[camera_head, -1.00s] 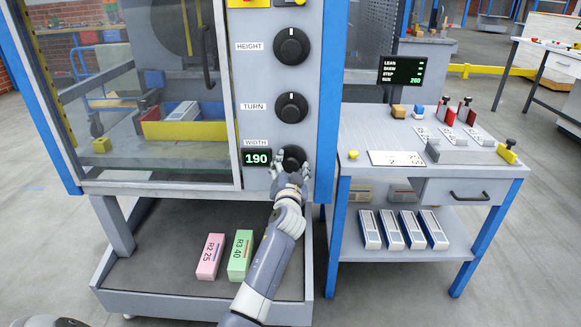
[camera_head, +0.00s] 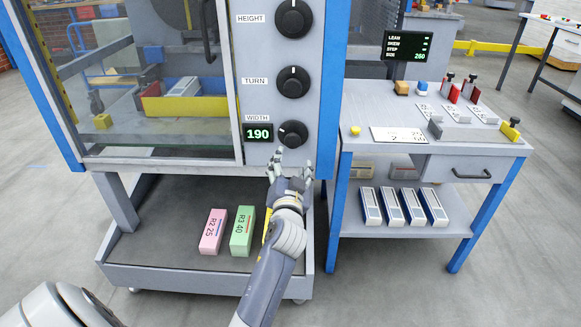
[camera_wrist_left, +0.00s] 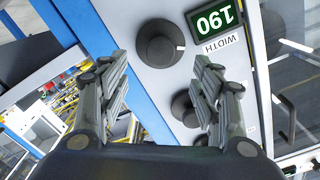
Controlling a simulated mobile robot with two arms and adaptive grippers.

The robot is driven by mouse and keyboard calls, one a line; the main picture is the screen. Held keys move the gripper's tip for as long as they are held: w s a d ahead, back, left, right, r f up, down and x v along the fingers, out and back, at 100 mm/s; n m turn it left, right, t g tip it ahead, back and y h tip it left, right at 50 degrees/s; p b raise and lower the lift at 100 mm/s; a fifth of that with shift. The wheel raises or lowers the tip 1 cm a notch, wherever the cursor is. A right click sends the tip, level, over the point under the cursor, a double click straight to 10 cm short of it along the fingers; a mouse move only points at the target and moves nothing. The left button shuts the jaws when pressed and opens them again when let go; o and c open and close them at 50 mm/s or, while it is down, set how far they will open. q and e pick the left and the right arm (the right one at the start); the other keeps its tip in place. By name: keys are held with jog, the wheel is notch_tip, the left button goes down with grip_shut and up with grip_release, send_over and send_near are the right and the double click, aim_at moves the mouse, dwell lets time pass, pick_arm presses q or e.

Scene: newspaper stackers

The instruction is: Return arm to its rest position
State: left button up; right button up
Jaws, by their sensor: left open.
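My left gripper (camera_head: 291,170) is open and empty. It is just below the black WIDTH knob (camera_head: 293,134), apart from it. In the left wrist view the two open fingers (camera_wrist_left: 160,85) point toward the panel, and the WIDTH knob (camera_wrist_left: 158,45) shows between and beyond them. The WIDTH display (camera_head: 258,133) reads 190. The forearm reaches up from the bottom edge of the head view. My right gripper is not in view.
A HEIGHT knob (camera_head: 293,18) and a TURN knob (camera_head: 293,82) sit above on the grey panel. Pink (camera_head: 213,232) and green (camera_head: 242,231) blocks lie on the lower tray (camera_head: 170,280). A side table (camera_head: 380,152) with small tools stands right. Grey floor is open at left.

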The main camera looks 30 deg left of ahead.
pick_arm(q)
jog(key=shift+s+d, duration=0.15)
jog(key=shift+s, duration=0.15)
dwell(0.4)
